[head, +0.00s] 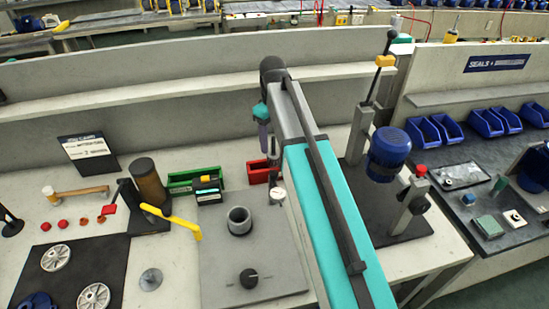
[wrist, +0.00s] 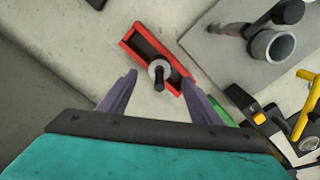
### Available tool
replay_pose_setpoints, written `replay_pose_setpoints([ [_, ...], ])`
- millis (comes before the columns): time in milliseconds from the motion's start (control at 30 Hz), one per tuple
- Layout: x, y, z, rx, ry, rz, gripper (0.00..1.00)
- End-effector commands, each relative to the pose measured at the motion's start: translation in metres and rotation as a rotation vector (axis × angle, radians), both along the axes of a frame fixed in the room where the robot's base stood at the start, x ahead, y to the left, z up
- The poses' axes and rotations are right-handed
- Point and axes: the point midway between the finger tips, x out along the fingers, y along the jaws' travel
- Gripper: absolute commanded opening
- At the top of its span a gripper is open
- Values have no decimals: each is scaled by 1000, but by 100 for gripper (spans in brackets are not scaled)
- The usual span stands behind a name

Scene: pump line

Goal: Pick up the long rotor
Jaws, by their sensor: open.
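A dark rod with a pale grey collar (wrist: 158,68) shows at the red bin (wrist: 133,42) in the wrist view, overlapping the bin's near side. It looks like the long rotor, but its length is foreshortened. My gripper (wrist: 158,80) is open, with its two purple fingers apart on either side of the rod in the picture. Nothing is held between them. I cannot tell the height gap to the rod. In the head view my gripper (head: 263,138) is above the red bin (head: 257,173), and my arm hides part of the bench.
A green bin (head: 194,177) stands left of the red bin. A grey plate (head: 226,270) carries a metal cylinder (head: 239,220) in front. A press with a blue motor (head: 389,148) stands right of my arm.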

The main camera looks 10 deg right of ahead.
Motion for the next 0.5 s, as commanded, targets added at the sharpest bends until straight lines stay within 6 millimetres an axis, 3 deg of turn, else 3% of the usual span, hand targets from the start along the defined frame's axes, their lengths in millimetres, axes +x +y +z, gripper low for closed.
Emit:
replay_pose_setpoints([
  [500, 0, -1, -8, 0, 0, -1, 58],
])
